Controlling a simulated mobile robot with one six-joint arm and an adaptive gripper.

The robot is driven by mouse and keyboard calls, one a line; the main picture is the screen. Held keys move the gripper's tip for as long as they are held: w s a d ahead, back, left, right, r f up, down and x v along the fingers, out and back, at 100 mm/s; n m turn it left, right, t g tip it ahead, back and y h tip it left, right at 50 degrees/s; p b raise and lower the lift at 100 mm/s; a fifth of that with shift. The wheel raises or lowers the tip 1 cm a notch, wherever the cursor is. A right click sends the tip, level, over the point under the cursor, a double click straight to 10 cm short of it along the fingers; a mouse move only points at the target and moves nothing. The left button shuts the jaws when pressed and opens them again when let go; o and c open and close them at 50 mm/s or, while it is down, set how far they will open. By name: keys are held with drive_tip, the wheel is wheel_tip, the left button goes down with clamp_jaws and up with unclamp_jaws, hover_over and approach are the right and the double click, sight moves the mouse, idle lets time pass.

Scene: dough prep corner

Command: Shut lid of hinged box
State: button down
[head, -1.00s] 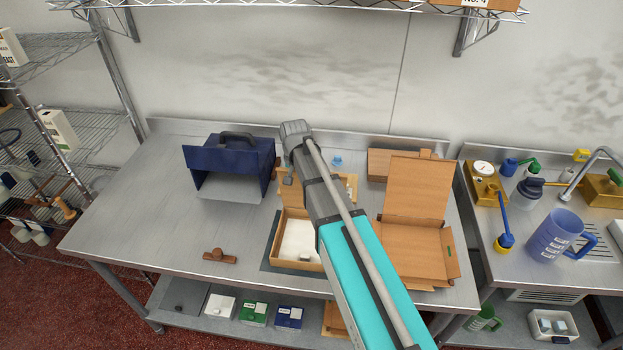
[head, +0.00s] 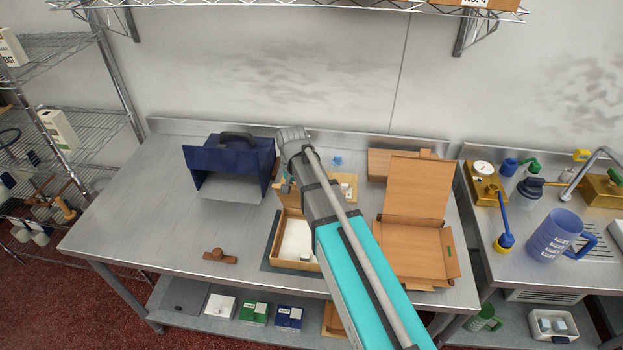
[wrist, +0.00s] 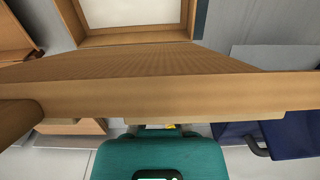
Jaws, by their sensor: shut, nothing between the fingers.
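The hinged wooden box (head: 291,264) stands in the middle of the steel table, left of and below my arm, with a pale inside. Its lid (head: 290,196) is raised at the back, mostly hidden by my arm. In the wrist view the lid (wrist: 150,95) crosses the whole picture as a broad wooden band, with the box opening (wrist: 130,12) above it. My gripper (wrist: 158,127) shows as a teal body below the lid's edge, on the lid's far side. It is shut and empty; its fingertips are mostly hidden, and I cannot tell whether they touch the lid.
A dark blue box (head: 235,163) stands at the left. An open cardboard box (head: 415,250) lies close at the right. A small brown wooden piece (head: 219,256) lies near the front edge. The table's left part is bare. A wire shelf (head: 300,6) hangs above.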

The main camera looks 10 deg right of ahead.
drive_tip(key=shift+s+a, duration=0.1)
drive_tip(key=shift+s, duration=0.4)
drive_tip(key=shift+s+a, duration=0.35)
drive_tip(key=shift+s, duration=0.55)
drive_tip(key=shift+s+a, duration=0.3)
drive_tip(key=shift+s, duration=0.55)
drive_tip(key=shift+s+a, duration=0.3)
drive_tip(key=shift+s, duration=0.65)
drive_tip(key=shift+s+a, duration=0.3)
drive_tip(key=shift+s, duration=0.65)
wheel_tip(320, 180, up, 8)
drive_tip(key=p, duration=0.8)
